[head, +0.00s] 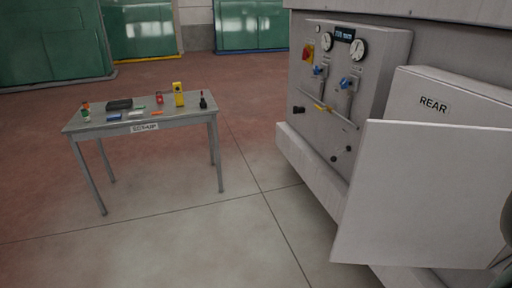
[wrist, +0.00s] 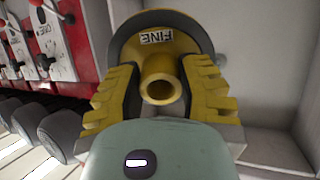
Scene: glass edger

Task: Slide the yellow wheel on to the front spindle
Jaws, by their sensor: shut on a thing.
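The yellow wheel (wrist: 188,44) fills the upper middle of the wrist view. It has a dark grey rim, a FINE label that reads upside down, and a hollow yellow hub that faces the camera. My gripper (wrist: 161,88) is shut on the wheel, with one yellow ribbed finger on each side of the hub. I cannot make out the front spindle in either view; the wheel and my gripper hide much of what lies beyond. In the head view neither my gripper nor the wheel can be made out.
In the wrist view, red panels with levers (wrist: 45,35) and dark cylinders (wrist: 60,130) stand at left; pale walls are at right. In the head view, an open white door (head: 425,195) stands before the REAR housing (head: 460,92), beside a gauge panel (head: 345,85). A table (head: 185,114) holds small items.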

